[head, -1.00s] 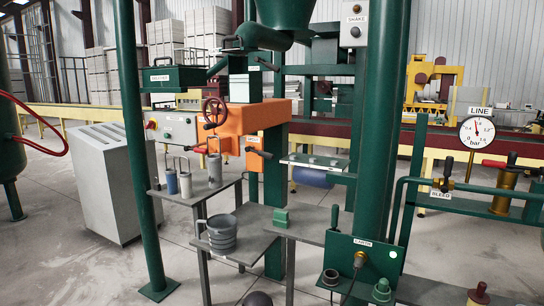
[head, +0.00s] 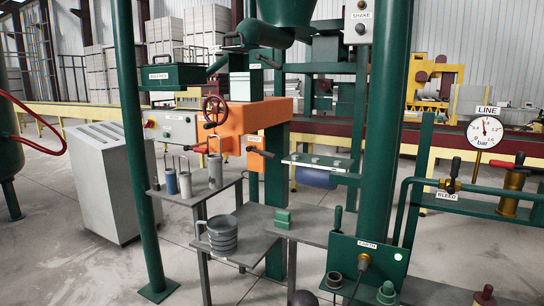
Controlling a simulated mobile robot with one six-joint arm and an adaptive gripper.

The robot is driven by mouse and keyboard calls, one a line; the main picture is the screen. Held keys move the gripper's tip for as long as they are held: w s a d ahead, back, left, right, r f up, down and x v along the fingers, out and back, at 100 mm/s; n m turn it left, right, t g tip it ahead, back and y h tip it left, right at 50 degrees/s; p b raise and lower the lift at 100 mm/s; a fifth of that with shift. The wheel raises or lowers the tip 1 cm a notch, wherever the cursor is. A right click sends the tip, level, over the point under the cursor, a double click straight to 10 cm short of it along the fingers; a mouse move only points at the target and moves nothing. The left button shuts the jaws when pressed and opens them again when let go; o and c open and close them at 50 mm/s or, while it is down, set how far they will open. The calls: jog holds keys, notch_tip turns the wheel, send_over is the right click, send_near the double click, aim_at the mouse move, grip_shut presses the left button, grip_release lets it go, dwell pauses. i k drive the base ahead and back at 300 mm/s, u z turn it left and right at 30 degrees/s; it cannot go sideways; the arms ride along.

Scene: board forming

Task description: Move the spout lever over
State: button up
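A dark green spout pipe (head: 265,35) sticks out to the left at the top centre, below a green hopper (head: 287,10). A short lever with a black handle (head: 232,38) sits at the spout's left end. Another dark lever (head: 268,62) points left and up just below the spout, beside a small label. My gripper is not in view.
A green post (head: 136,150) stands at left and a thick green column (head: 384,120) at right of the press. Grey shelves (head: 258,222) hold a ribbed bucket (head: 222,235) and weights.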

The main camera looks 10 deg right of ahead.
aim_at(263, 153)
jog(key=u, duration=0.05)
jog(key=i, duration=1)
jog(key=z, duration=0.05)
